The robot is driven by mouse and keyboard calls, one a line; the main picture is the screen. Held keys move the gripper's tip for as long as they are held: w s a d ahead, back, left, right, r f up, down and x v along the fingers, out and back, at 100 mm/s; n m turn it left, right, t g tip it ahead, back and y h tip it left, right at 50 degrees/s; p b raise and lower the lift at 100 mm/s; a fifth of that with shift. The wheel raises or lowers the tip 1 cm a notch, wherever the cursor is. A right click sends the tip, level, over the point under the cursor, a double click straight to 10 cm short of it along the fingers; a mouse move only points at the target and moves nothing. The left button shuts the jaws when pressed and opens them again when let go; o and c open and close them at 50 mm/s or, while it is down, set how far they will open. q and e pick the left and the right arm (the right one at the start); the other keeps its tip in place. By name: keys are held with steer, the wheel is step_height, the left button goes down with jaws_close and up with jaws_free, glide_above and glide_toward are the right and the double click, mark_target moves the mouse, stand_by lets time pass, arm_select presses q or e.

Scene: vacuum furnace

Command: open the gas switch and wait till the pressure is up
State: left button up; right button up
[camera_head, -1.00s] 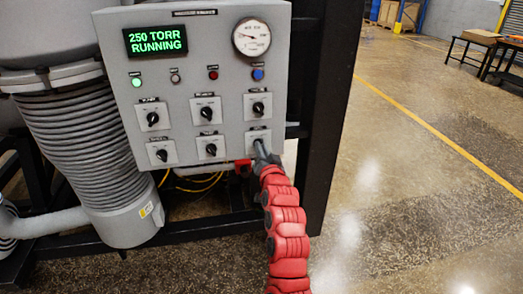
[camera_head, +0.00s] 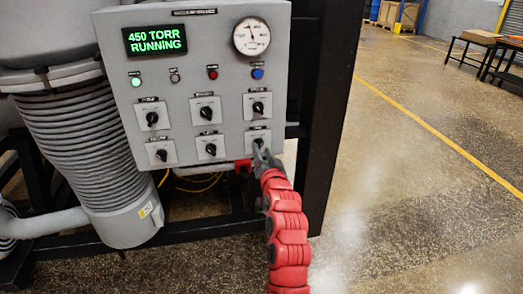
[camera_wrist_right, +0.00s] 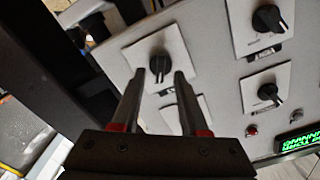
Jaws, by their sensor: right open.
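The grey control panel (camera_head: 225,125) carries a green display (camera_head: 155,40) reading "450 TORR RUNNING" and a round pressure gauge (camera_head: 252,37) with its needle pointing roughly up. The lower right black rotary switch (camera_head: 258,142) is the one at my right gripper (camera_head: 265,156); its label is too small to read. In the right wrist view, its knob (camera_wrist_right: 159,66) shows between and beyond the two fingertips of my right gripper (camera_wrist_right: 160,76). The fingers are apart, with nothing held. The gripper partly covers this switch's plate in the head view. My left gripper is out of view.
Several other rotary switches (camera_head: 206,112) and a row of small lights and buttons (camera_head: 213,74) sit on the panel. A ribbed grey bellows (camera_head: 85,145) stands left. A black frame post (camera_head: 330,120) stands right, with open floor beyond.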

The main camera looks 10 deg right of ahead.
steer(key=s+p, duration=0.3)
steer(key=s, duration=1.2)
steer(key=shift+s+p, duration=0.3)
steer(key=shift+s, duration=0.1)
